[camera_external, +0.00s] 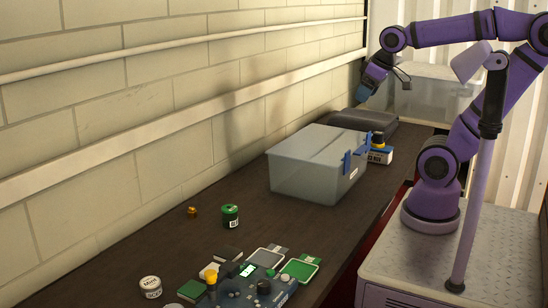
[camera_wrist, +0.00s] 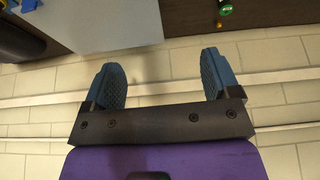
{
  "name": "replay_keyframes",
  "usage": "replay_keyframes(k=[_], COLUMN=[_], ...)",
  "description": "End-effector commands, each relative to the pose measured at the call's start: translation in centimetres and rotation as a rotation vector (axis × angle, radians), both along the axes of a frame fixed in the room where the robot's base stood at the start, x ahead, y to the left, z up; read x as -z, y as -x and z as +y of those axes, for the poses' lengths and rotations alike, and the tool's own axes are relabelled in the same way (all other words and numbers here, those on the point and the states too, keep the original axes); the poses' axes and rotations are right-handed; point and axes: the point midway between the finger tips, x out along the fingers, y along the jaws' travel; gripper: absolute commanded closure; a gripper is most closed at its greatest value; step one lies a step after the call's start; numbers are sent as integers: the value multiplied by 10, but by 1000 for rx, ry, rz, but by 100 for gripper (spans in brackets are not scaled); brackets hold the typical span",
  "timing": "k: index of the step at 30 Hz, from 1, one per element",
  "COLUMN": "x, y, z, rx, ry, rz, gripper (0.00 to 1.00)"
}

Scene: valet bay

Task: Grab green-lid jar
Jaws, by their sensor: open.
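The green-lid jar (camera_external: 230,216) stands upright on the dark bench, left of the grey bin, with a dark body and a white label. In the wrist view a small part of a green-topped thing (camera_wrist: 225,9) shows at the top edge; it looks like the same jar. My gripper (camera_external: 369,89) is raised over the far end of the bench, well away from the jar. In the wrist view my gripper (camera_wrist: 161,82) has its two blue fingers wide apart with nothing between them, facing the wall.
A closed grey bin (camera_external: 315,165) stands on the bench between my gripper and the jar. A dark case (camera_external: 362,123) lies behind it. A small amber thing (camera_external: 192,211) sits near the jar; a white-lid tin (camera_external: 150,287) and a cluttered blue device (camera_external: 250,290) are nearer.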

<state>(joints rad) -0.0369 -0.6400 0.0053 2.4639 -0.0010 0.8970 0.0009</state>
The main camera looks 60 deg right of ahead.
Motion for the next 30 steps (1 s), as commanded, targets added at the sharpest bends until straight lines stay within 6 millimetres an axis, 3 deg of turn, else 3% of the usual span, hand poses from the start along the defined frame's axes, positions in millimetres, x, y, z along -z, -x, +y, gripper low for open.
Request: replay_keyframes(k=[8, 14, 23, 30], x=[3, 19, 65, 120], y=[-80, -136, -214, -266], z=[27, 53, 102, 148], rx=[-85, -144, -232, -304], ry=[16, 30, 51, 69], rz=[83, 137, 218, 283], gripper=[18, 18, 18, 18])
